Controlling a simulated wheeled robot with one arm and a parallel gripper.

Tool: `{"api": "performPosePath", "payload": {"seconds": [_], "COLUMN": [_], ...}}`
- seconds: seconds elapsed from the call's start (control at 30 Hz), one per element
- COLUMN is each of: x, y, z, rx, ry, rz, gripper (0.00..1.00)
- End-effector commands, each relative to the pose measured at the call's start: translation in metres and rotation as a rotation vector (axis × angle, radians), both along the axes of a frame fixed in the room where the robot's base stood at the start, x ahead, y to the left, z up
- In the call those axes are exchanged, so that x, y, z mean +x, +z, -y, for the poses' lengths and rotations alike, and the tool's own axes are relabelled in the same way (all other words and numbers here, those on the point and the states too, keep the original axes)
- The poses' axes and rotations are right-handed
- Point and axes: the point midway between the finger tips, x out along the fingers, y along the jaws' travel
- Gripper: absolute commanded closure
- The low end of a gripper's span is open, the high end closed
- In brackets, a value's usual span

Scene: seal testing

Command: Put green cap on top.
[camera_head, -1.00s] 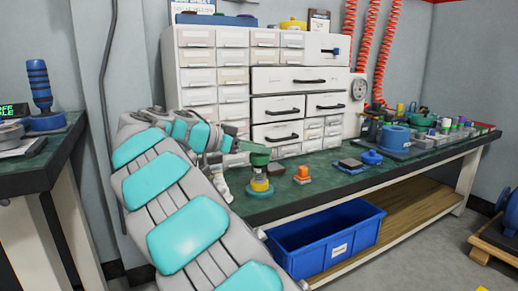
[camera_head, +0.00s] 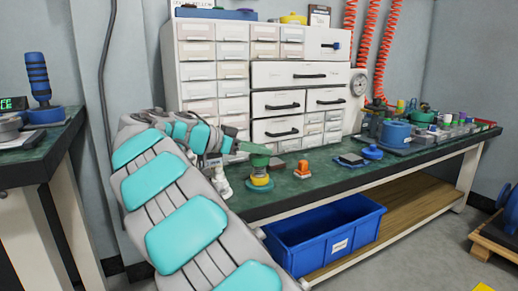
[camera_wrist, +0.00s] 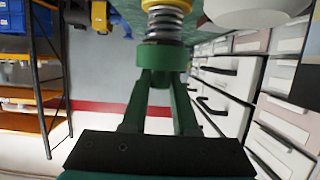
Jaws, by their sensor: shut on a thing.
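The green cap (camera_head: 260,159) is upright at the top of a small stack on the green bench top. A metal spring (camera_wrist: 165,31) is directly under it, with a yellow ring (camera_head: 260,181) lower down. In the wrist view the green cap (camera_wrist: 162,57) meets the end of the spring, in line with it; whether it is fully seated I cannot tell. My gripper (camera_wrist: 161,78) has green fingers and is shut on the cap from the side. In the head view my gripper (camera_head: 250,148) reaches it from the left.
An orange part (camera_head: 302,170) stands to the right of the stack, and a blue knobbed part (camera_head: 371,152) farther right. A white drawer cabinet (camera_head: 215,70) rises close behind. A blue bin (camera_head: 325,236) sits below the bench. The bench front edge is near.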

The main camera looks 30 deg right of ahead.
Motion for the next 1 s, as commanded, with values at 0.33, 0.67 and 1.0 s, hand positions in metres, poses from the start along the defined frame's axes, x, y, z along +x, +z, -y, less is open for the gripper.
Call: {"api": "performPosePath", "payload": {"seconds": [0.33,0.67,1.0], "x": [0.0,0.0,-0.001], "y": [-0.003,-0.003,0.025], "z": [0.0,0.0,0.001], "rx": [0.0,0.0,0.001], "ry": [0.001,0.0,-0.003], "rz": [0.0,0.0,-0.001], "gripper": [0.53,0.38,0.38]}}
